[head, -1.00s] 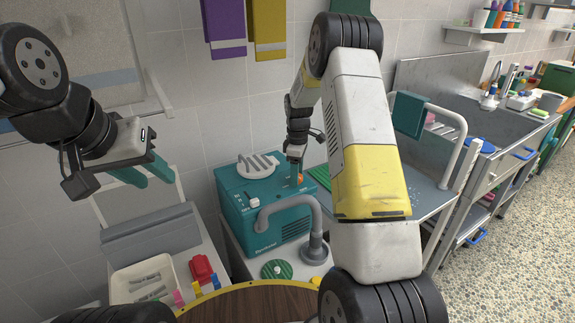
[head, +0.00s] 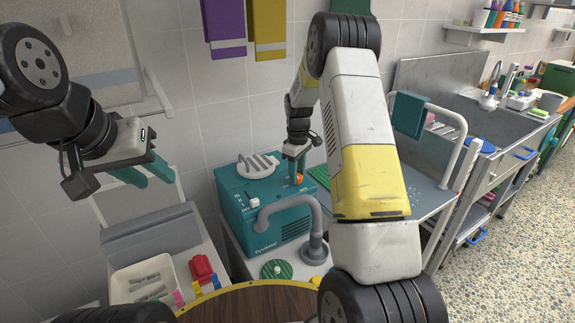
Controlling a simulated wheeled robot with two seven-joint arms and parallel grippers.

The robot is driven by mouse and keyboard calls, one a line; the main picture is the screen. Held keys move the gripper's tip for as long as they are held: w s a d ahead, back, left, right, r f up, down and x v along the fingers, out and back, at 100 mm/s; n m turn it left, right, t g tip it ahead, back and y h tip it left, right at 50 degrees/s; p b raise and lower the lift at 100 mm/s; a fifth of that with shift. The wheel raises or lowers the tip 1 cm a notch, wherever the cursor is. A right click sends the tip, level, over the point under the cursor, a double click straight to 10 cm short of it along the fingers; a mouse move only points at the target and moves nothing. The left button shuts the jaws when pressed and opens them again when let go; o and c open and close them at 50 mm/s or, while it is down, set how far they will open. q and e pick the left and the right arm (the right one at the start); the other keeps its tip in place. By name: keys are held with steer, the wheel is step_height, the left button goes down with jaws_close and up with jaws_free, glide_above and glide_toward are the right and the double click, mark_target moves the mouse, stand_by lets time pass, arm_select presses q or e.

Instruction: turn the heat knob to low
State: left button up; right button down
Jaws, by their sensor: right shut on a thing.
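The teal dryer box (head: 265,212) stands on a white stand in the middle of the head view. An orange knob (head: 299,179) sits on its top near the right edge. My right gripper (head: 296,174) reaches down from above and is shut on the orange knob, its teal fingers around it. The fingers partly hide the knob, and its pointer and markings are too small to read. My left gripper (head: 147,173) is open and empty, held in the air at the left, well away from the dryer.
A grey hose (head: 290,203) curves from the dryer's front to a round base. A white bin (head: 140,275) with tools and a red item (head: 202,269) are at the lower left. A steel tub and sink (head: 450,90) are at the right. Purple and yellow towels (head: 225,27) hang above.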

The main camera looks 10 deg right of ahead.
steer(key=m, duration=1.3)
steer(key=shift+m, duration=0.4)
stand_by(0.4)
steer(key=c, duration=0.9)
jaws_free()
steer(key=shift+r, duration=3.95)
